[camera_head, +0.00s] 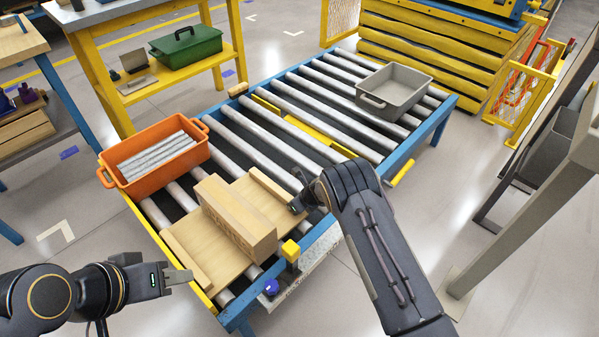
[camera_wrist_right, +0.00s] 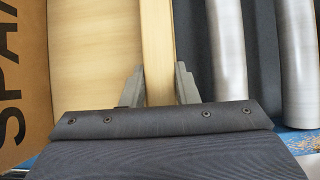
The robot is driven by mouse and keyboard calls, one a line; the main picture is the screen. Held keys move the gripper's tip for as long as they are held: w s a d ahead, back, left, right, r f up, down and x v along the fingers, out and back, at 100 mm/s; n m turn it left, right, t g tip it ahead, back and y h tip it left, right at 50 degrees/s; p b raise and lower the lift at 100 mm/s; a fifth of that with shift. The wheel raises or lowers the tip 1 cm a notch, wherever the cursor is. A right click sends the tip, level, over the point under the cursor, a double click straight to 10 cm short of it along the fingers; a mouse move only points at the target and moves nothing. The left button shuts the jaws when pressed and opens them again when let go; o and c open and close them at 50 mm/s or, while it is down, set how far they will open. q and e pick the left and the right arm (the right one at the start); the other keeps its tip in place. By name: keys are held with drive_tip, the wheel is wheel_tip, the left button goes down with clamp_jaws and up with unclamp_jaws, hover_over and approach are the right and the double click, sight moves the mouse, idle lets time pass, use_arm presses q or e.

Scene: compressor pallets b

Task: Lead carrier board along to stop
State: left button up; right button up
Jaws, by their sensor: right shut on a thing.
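The wooden carrier board (camera_head: 183,237) lies on the rollers at the conveyor's near end, with a raised strip along each of two opposite edges. A cardboard box (camera_head: 235,220) stands on it. My right gripper (camera_head: 298,203) is shut on the far raised strip (camera_head: 271,193). In the right wrist view its two fingers (camera_wrist_right: 160,87) sit on either side of the strip (camera_wrist_right: 157,45). A yellow bar (camera_head: 318,137) crosses between the rollers farther along; whether it is the stop is unclear. My left gripper (camera_head: 179,277) hangs left of the conveyor, apart from the board; its finger gap is not clear.
An orange crate (camera_head: 125,176) with ribbed grey contents sits at the conveyor's left edge. A grey tote (camera_head: 394,88) stands on the far rollers. Rollers between board and bar are clear.

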drive_tip(key=shift+s+a, duration=0.3)
drive_tip(key=shift+a, duration=0.2)
drive_tip(key=o, duration=0.9)
drive_tip(key=shift+c, duration=0.2)
drive_tip(key=shift+o, duration=1.1)
drive_tip(key=shift+d, duration=0.1)
drive_tip(key=shift+o, duration=1)
drive_tip(key=shift+d+f, duration=0.2)
drive_tip(key=o, duration=0.8)
drive_tip(key=shift+w+r, duration=0.1)
drive_tip(key=shift+r, duration=0.05)
drive_tip(key=shift+o, duration=0.2)
drive_tip(key=shift+r, duration=0.3)
drive_tip(key=shift+r+p, duration=0.7)
drive_tip(key=shift+r, duration=0.05)
